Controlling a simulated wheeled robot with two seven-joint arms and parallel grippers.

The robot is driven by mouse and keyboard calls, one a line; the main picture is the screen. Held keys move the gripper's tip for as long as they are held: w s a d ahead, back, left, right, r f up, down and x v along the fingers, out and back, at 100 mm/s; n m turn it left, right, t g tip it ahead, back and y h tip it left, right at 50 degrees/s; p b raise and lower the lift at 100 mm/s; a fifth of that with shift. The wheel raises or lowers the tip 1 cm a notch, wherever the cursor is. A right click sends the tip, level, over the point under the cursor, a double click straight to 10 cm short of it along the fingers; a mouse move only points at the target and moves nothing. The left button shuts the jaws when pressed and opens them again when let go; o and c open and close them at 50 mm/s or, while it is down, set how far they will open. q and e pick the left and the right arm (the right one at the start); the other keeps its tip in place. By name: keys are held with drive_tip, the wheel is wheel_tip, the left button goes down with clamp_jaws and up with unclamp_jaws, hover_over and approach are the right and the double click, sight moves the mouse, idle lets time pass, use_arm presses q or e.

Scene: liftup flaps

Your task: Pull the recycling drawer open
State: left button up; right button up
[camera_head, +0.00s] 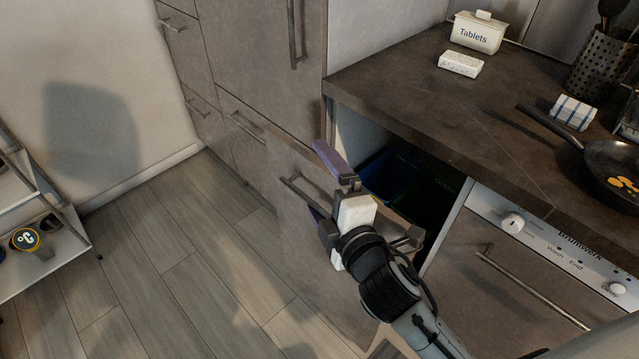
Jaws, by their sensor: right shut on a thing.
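The recycling drawer (299,240) under the counter stands partly open, its grey-brown front pulled away from the cabinet. Inside it show a blue bin (390,176) and a dark green bin (428,203), both partly in shadow. A metal bar handle (293,186) crosses the drawer front. My right gripper (324,184) reaches in from the lower right and is shut on this handle, one purple-grey finger above it and one below. The gripper and wrist hide part of the handle and drawer front. My left gripper is not in view.
A dishwasher (510,270) with a bar handle is right of the drawer. The counter (430,100) above holds a tablets box (478,33) and a frying pan (610,165). Wooden floor (180,270) lies clear in front, with a white shelf (45,262) at far left.

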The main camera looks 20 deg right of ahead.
sight(380, 217)
drive_tip(key=shift+r, duration=0.6)
drive_tip(key=shift+c, duration=0.6)
drive_tip(key=shift+s+d+f, duration=0.1)
drive_tip(key=shift+s, duration=0.5)
drive_tip(key=shift+c, duration=1.3)
drive_tip(key=shift+s+d, duration=0.1)
drive_tip(key=shift+s, duration=0.6)
drive_tip(key=shift+c, duration=1)
drive_tip(key=shift+s+r, duration=0.2)
drive_tip(key=shift+s, duration=0.1)
drive_tip(key=c, duration=0.6)
drive_tip(key=shift+s, duration=0.45)
drive_tip(key=shift+c, duration=1)
drive_tip(key=s, duration=0.8)
drive_tip(key=shift+d+b, duration=0.3)
drive_tip(key=shift+b, duration=0.1)
